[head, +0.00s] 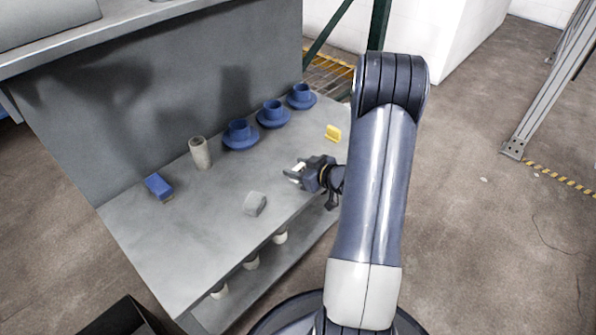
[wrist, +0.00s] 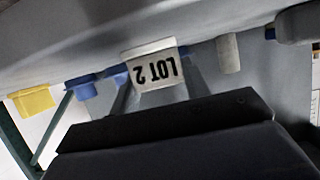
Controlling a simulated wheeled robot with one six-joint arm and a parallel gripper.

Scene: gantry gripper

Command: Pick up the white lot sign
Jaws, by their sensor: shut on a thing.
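The white lot sign (wrist: 156,72) is in the middle of the wrist view, with "LOT 2" in black, upside down in that picture. My gripper (wrist: 155,88) is shut on it, with dark fingers on either side. In the head view my gripper (head: 296,174) is low over the right part of the grey shelf top, with a small pale bit of the sign (head: 298,168) showing at its fingertips. Most of the sign is hidden there. I cannot tell whether the sign still touches the surface.
White pieces (head: 251,261) sit on the lower shelf. The bench's front left is clear.

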